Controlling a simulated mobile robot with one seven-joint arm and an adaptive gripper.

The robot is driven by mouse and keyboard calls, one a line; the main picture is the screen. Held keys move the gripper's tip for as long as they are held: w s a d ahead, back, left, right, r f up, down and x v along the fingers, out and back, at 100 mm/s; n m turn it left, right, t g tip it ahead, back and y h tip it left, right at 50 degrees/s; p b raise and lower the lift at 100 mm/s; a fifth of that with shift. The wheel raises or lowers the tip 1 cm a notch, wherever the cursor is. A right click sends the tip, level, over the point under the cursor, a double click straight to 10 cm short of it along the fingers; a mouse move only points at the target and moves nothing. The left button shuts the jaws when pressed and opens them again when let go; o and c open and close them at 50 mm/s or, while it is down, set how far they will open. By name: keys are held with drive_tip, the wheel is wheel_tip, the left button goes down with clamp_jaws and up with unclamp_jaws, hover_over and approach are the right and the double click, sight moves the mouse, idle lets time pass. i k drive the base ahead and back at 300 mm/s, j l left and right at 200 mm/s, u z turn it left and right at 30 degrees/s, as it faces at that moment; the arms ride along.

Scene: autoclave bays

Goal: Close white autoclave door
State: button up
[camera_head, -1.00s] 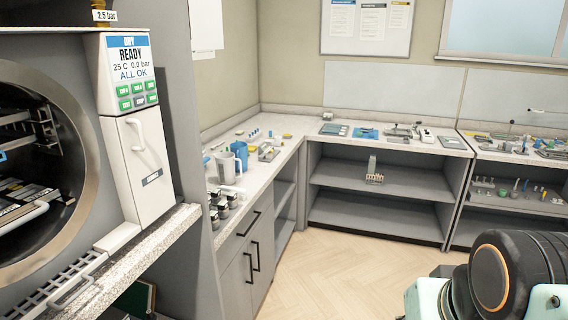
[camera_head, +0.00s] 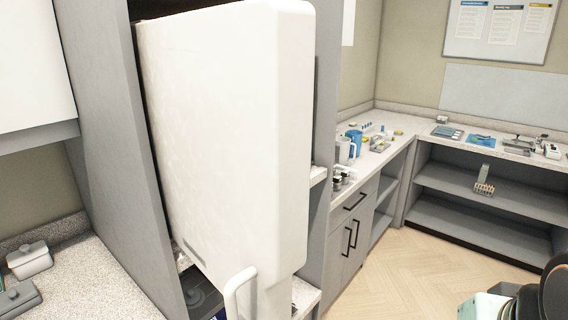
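The white autoclave door (camera_head: 225,130) stands open as a large white panel in the middle left of the head view, sticking out of the grey bay. Its white handle (camera_head: 236,292) is near the bottom of the panel. The door hides the chamber and the control panel. My gripper is not in view; only a dark and pale green part of my arm shows at the bottom right corner, apart from the door.
Grey bay walls (camera_head: 112,130) flank the door. A side counter with a blue jug (camera_head: 354,143) and open shelves (camera_head: 480,200) stand behind. The wooden floor (camera_head: 400,270) at right is clear.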

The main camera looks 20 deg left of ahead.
sight(227, 91)
drive_tip(key=u, duration=1.75)
drive_tip(key=j+z, duration=0.15)
drive_tip(key=j, duration=0.25)
drive_tip(key=k+j+z, duration=0.15)
drive_tip(key=j, duration=0.25)
